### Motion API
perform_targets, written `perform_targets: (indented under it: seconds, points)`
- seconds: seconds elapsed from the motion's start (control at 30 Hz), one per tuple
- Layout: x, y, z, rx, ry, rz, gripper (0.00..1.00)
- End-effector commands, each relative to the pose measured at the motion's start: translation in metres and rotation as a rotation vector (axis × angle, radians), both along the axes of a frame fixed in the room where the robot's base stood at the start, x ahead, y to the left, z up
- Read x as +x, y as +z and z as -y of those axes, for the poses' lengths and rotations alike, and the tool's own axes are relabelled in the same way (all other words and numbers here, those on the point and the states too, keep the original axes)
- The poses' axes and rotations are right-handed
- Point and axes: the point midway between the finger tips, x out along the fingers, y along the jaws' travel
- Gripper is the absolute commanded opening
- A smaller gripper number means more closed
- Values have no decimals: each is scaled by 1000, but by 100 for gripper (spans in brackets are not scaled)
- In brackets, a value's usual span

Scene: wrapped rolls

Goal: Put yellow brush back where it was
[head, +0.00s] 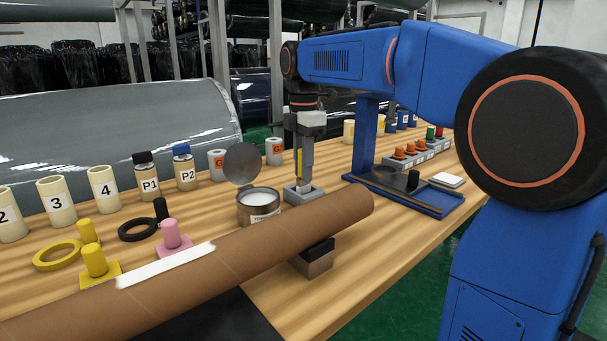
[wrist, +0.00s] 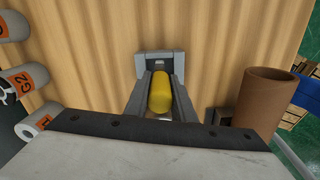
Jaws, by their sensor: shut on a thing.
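My gripper (head: 303,178) points straight down at the middle of the table and is shut on the yellow brush (head: 299,162). In the wrist view the brush's rounded yellow handle (wrist: 160,92) lies between my two fingers. A small grey holder (head: 291,196) is right at the fingertips, and its grey edge (wrist: 150,62) shows around the brush in the wrist view. The brush looks upright in or just over this holder; I cannot tell whether it rests on the bottom. Its lower end is hidden.
An open can of white stuff (head: 259,208) stands just left of the holder, its round lid (head: 241,164) raised. A long cardboard tube (head: 220,262) with a white strip (head: 165,265) lies in front. A blue tray (head: 430,200) is to the right. Numbered cups (head: 104,188) stand left.

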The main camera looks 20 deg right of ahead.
Motion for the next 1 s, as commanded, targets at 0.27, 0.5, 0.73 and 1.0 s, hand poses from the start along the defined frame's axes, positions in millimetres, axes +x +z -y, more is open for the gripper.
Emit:
perform_targets:
  seconds: [0.27,0.5,0.73,1.0]
  points:
    - [0,-17,0,0,0,0,0]
    - [0,-20,0,0,0,-1,0]
    - [0,-20,0,0,0,-1,41]
    - [0,-15,0,0,0,0,41]
